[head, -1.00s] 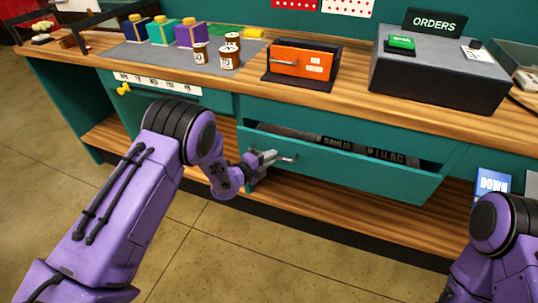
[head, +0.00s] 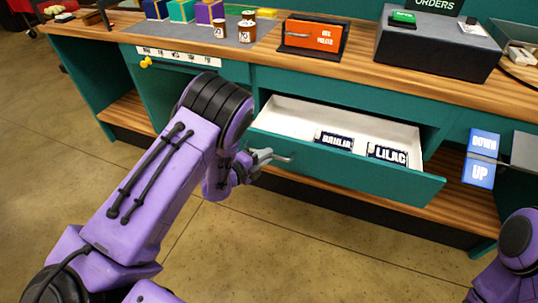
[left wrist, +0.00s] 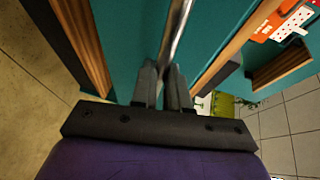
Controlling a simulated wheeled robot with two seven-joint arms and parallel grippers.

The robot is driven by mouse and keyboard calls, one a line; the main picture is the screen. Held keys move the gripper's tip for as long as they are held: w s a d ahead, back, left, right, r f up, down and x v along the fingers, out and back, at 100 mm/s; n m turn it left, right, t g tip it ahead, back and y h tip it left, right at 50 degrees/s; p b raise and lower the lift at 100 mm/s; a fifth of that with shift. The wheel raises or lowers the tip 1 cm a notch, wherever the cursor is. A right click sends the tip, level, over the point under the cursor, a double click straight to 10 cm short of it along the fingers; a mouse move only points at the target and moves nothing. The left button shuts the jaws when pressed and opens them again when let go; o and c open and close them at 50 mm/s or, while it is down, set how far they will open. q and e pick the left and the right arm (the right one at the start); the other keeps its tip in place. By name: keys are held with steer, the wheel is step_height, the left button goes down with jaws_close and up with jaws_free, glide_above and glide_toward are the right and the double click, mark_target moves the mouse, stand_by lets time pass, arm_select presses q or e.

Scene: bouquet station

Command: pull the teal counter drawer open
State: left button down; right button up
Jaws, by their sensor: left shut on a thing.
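The teal counter drawer (head: 340,176) stands pulled out from the counter, with its white inside showing. Two dark signs lie in it, one reading DAHLIA (head: 334,140) and one reading LILAC (head: 387,154). My left gripper (head: 262,158) is at the left part of the drawer front, shut on the metal bar handle (head: 282,158). In the left wrist view the two dark fingers (left wrist: 164,88) close around the handle bar (left wrist: 177,35). My right arm (head: 515,245) shows only in part at the lower right; its gripper is out of view.
The wooden counter top (head: 350,78) holds an orange box (head: 313,37), two labelled jars (head: 247,31), coloured boxes and a grey register (head: 435,50). A blue DOWN/UP panel (head: 481,158) stands right of the drawer. The floor in front is clear.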

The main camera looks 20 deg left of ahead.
stand_by(0.3)
arm_select(q)
steer(key=c, duration=1.1)
jaws_free()
steer(key=shift+s, duration=0.1)
steer(key=b+v, duration=0.1)
steer(key=v, duration=0.9)
steer(key=shift+s+a+r+b, duration=0.1)
steer(key=shift+s+b, duration=0.1)
steer(key=shift+b, duration=0.15)
